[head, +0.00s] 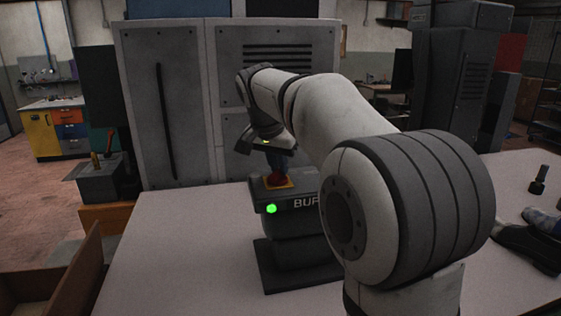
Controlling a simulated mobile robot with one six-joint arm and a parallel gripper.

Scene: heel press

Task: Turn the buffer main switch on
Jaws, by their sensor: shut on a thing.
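A red switch (276,180) stands on an orange-yellow plate (287,185) on top of the buffer. My gripper (277,166) points down at the switch and is shut on it. The fingertips are small and partly dark in this view, so the exact grip is hard to see.
The pale table (170,255) is clear to the left of the buffer. Dark shoes (528,243) and a small dark tool (539,180) lie at the right. A grey cabinet (165,110) stands behind the table. An open brown box (50,285) is at the lower left.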

